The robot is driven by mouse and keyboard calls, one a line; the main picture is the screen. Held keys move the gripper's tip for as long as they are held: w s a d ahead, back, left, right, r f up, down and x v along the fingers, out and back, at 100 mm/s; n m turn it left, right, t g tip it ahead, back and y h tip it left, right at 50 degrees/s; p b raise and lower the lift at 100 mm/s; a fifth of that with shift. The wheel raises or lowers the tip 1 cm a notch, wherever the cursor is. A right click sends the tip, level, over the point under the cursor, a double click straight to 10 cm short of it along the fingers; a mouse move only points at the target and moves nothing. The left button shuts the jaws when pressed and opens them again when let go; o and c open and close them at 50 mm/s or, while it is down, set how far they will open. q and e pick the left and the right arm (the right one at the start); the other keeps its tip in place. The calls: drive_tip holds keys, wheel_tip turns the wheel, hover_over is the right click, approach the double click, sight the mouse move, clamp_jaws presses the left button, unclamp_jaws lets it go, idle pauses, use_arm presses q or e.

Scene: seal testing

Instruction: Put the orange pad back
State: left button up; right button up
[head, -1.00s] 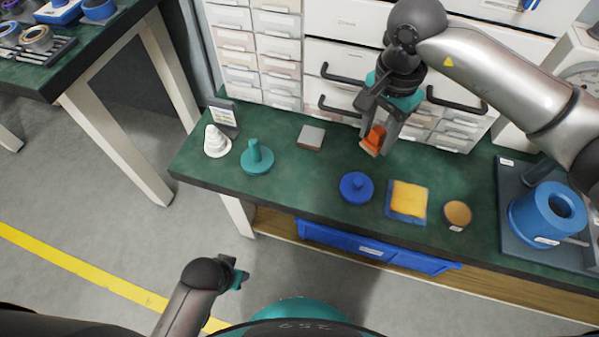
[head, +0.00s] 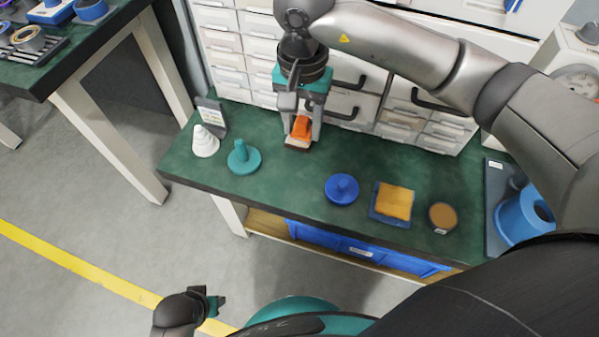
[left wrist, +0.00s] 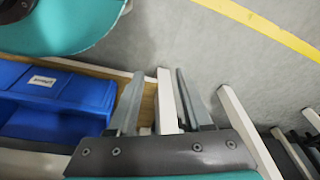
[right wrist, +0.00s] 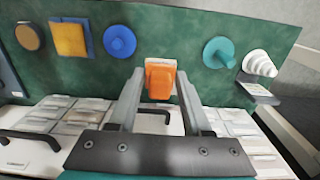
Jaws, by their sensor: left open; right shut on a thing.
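The orange pad (head: 301,127) is between the fingers of my right gripper (head: 300,136), which is shut on it; it has a pale underside. In the head view it is over the spot of the small grey square block, which is now largely hidden beneath it. I cannot tell whether pad and block touch. The right wrist view also shows the orange pad (right wrist: 161,80) between the fingertips of the right gripper (right wrist: 158,100). My left gripper (head: 213,303) is open and empty, low in front of the bench; its spread fingers show in the left wrist view (left wrist: 156,100).
On the green bench (head: 275,180) stand a white stepped cone (head: 205,142), a teal knobbed disc (head: 243,158), a blue knobbed disc (head: 341,189), a yellow pad (head: 395,201) on a blue plate and a tan disc (head: 442,215). Drawers (head: 405,125) rise behind. A blue cylinder (head: 520,217) stands right.

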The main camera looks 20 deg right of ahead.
drive_tip(key=b, duration=0.4)
hover_over(301, 180)
wheel_tip(301, 180, down, 11)
drive_tip(key=shift+f, duration=0.2)
drive_tip(key=shift+f+b, duration=0.4)
drive_tip(key=shift+f, duration=1.3)
use_arm(q)
drive_tip(key=w+r+t, duration=0.1)
drive_tip(key=w+r, duration=0.2)
drive_tip(key=r, duration=0.8)
drive_tip(key=shift+w+d+t, duration=0.35)
drive_tip(key=shift+t, duration=0.05)
use_arm(e)
drive_tip(key=shift+f, duration=0.45)
drive_tip(key=shift+f, duration=0.1)
drive_tip(key=o, duration=1.2)
use_arm(q)
drive_tip(key=shift+r, duration=0.25)
drive_tip(key=shift+r, duration=0.1)
